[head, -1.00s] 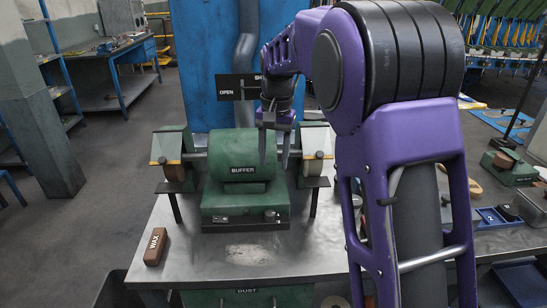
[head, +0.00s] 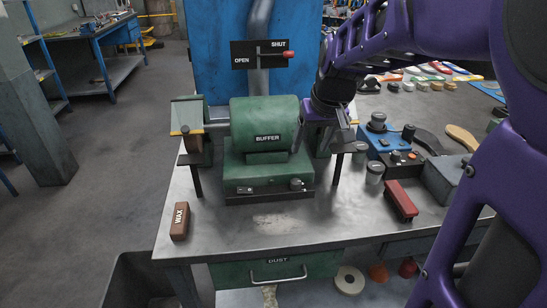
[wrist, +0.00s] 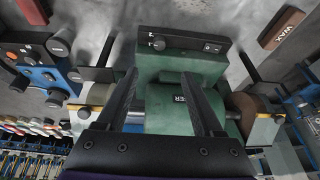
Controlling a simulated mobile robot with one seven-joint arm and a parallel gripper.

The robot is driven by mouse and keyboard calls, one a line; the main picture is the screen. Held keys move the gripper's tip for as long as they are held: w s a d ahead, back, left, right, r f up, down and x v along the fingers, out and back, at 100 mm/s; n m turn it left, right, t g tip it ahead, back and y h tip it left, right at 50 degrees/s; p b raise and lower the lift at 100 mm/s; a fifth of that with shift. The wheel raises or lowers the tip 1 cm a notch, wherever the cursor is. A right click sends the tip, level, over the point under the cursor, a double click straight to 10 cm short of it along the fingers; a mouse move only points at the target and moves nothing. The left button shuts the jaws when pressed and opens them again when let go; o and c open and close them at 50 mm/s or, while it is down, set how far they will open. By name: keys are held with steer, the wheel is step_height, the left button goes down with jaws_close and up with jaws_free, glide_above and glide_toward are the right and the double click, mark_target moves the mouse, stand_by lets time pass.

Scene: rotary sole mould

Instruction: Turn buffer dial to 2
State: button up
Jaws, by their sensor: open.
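The green buffer (head: 262,128) stands on a metal bench. Its dial (head: 296,184) is a small dark knob on the front of the base, at the right, and it also shows in the wrist view (wrist: 157,43). The dial's setting is too small to read. A small switch (head: 244,190) sits left of the dial. My gripper (head: 318,140) is at the buffer's right side, above and behind the dial, and apart from it. In the wrist view my gripper (wrist: 165,105) has its two fingers wide apart, with nothing between them and the buffer body beyond.
A brown wax block (head: 180,221) lies at the bench's left. The bench (head: 250,230) is clear in front of the buffer.

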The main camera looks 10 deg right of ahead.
mark_target(296, 182)
steer(key=b+x, duration=0.3)
steer(key=x, duration=1.4)
steer(key=shift+d+f, duration=0.1)
steer(key=shift+f, duration=0.1)
jaws_close()
